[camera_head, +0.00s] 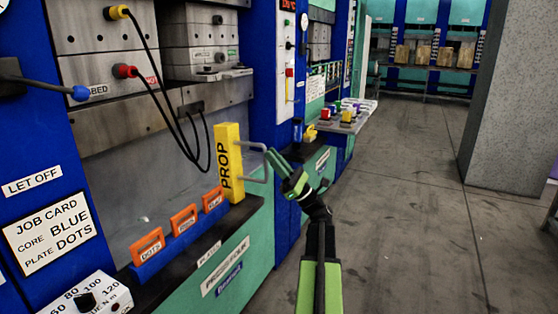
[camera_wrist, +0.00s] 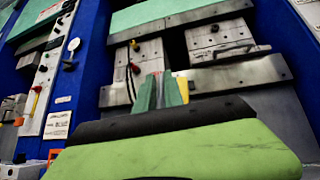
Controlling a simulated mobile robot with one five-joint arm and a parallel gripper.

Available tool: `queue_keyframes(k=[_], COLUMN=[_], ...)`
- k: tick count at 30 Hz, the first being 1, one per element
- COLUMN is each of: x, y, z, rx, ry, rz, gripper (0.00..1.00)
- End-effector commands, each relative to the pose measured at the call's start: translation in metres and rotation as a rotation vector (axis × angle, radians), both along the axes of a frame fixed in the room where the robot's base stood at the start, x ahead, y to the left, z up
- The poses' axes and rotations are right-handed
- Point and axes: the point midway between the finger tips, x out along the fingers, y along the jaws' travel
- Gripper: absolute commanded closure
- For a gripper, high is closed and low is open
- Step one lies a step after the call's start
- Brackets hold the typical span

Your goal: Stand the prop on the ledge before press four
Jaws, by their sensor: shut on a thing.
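The prop (camera_head: 228,165) is a yellow upright block with PROP in black letters and a grey handle on its right side. My gripper (camera_head: 272,158) is shut on that handle. The prop's foot is at the right end of the dark ledge (camera_head: 252,204) in front of the press; I cannot tell whether it bears on it. The press's front sign (camera_head: 225,266) seems to read PRESS FOUR. In the wrist view my gripper's green fingers (camera_wrist: 160,92) are close together, with a yellow strip of the prop (camera_wrist: 183,86) just behind them.
Several orange tags (camera_head: 184,219) stand in a blue rack on the ledge, left of the prop. Black cables (camera_head: 160,85) hang from the press behind it. A job card (camera_head: 47,232) is at left. A shelf of coloured pieces (camera_head: 347,117) is beyond. The floor at right is clear up to a grey pillar (camera_head: 510,100).

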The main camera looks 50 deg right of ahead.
Motion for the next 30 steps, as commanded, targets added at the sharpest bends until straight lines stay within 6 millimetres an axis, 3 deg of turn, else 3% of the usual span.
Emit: queue_keyframes(k=[9,27,28,30], x=[0.010,0.010,0.010,0.010], y=[0.003,0.003,0.003,0.003], z=[-0.016,-0.017,-0.017,-0.017], rx=[-0.002,-0.002,-0.002,-0.002], ry=[0.004,0.005,0.005,0.005], rz=[0.000,0.001,0.001,0.001], gripper=[1.00,1.00,0.85,0.76])
